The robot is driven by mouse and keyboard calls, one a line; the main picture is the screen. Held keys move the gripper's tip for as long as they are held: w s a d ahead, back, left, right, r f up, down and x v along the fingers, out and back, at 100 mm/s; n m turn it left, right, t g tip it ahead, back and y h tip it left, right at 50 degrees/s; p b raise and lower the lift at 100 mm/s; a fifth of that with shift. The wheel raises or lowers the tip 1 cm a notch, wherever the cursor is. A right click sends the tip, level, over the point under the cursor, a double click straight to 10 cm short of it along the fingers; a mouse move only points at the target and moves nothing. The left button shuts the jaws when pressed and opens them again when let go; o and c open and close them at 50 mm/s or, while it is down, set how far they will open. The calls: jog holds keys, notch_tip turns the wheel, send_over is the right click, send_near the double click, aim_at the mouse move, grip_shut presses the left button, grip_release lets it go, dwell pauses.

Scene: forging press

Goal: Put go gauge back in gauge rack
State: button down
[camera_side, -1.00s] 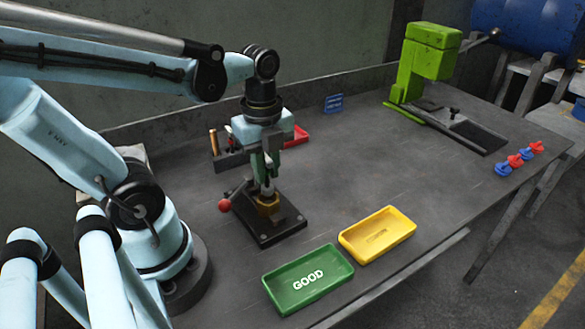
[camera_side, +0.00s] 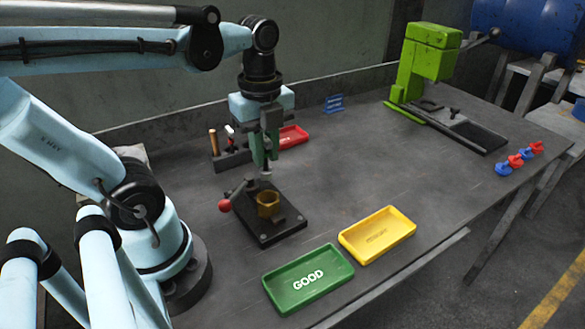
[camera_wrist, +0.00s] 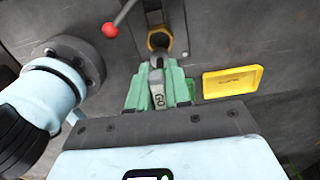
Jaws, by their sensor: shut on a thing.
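My gripper (camera_side: 265,162) is shut on the go gauge, whose grey handle marked GO (camera_wrist: 157,92) shows between the green fingers in the wrist view. In the side view the gauge's metal tip (camera_side: 266,176) points down, above the brass hex part (camera_side: 268,204) and apart from it. The brass part sits in a black fixture (camera_side: 272,227) with a red-knobbed lever. The dark gauge rack (camera_side: 233,160) stands behind and left of the gripper. It holds a brown-handled tool (camera_side: 213,142) and a red-and-white item (camera_side: 230,132); its right end is partly hidden by my gripper.
A red tray (camera_side: 293,137) lies right of the rack. A green GOOD tray (camera_side: 308,296) and a yellow tray (camera_side: 377,251) lie at the front. A green press (camera_side: 428,62) and several red and blue pieces (camera_side: 520,158) stand at the right. The middle of the bench is clear.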

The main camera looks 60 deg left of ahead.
jog(key=w+a+n, duration=0.3)
jog(key=w+a, duration=0.2)
jog(key=a, duration=0.6)
jog(key=a+f+n, duration=0.3)
jog(key=a+f, duration=0.3)
jog(key=a, duration=0.6)
jog(key=shift+w+f, duration=0.25)
jog(key=shift+w, duration=0.1)
jog(key=shift+f, duration=1.8)
dwell(0.5)
jog(key=c, duration=1)
grip_release()
jog(key=shift+r, duration=5)
